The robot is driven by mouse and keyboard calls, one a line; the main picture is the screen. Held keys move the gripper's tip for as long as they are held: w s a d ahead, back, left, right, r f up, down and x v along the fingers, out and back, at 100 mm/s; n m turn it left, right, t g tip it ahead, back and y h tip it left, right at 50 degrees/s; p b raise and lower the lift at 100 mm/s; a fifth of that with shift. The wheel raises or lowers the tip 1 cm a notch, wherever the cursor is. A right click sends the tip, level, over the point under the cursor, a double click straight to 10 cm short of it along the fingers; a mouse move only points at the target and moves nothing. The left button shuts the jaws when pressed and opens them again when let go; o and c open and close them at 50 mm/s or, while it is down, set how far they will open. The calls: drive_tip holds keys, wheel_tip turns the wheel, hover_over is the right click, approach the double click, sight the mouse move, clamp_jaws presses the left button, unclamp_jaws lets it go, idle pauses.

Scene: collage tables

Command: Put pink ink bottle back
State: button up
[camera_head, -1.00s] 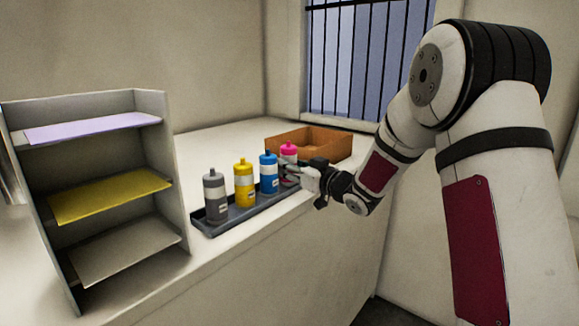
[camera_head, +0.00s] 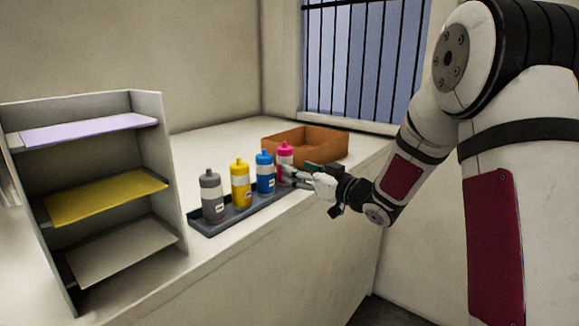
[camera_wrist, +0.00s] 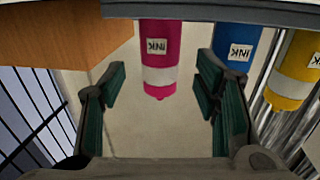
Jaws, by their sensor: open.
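The pink ink bottle (camera_head: 284,152) stands upright at the far right end of the dark tray (camera_head: 240,218), beside the blue bottle (camera_head: 265,174). In the wrist view the pink bottle (camera_wrist: 159,58) appears upside down, with its INK label and white band showing. My gripper (camera_head: 291,174) is at the bottle's near right side in the head view and hides its lower part. In the wrist view my gripper (camera_wrist: 160,88) is open, with one green-padded finger on each side of the bottle and visible gaps between.
The yellow bottle (camera_head: 240,184) and grey bottle (camera_head: 212,196) stand further left in the tray. An open orange-brown box (camera_head: 322,146) sits behind my gripper. A shelf unit (camera_head: 172,170) with coloured sheets stands at the left.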

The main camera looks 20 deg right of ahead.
drive_tip(key=s+d+r+m+g+h, duration=0.1)
drive_tip(key=s+d+m+g+h, duration=0.15)
drive_tip(key=s+h, duration=0.45)
drive_tip(key=s+d+r+m+g+h, duration=0.2)
drive_tip(key=s+d+g+h, duration=0.15)
drive_tip(key=s, duration=0.65)
drive_tip(key=s+a+f+g, duration=0.1)
drive_tip(key=s+a+g, duration=0.1)
drive_tip(key=s, duration=0.8)
drive_tip(key=s+a+f+g+y, duration=0.1)
drive_tip(key=s+a+f+g, duration=0.1)
drive_tip(key=s, duration=0.8)
drive_tip(key=s+a+f+g+y, duration=0.1)
drive_tip(key=s+a+g, duration=0.3)
drive_tip(key=s, duration=0.6)
drive_tip(key=shift+s+a+f+m, duration=0.35)
drive_tip(key=shift+s+f+m, duration=0.1)
drive_tip(key=shift+f, duration=0.3)
drive_tip(key=shift+y, duration=0.25)
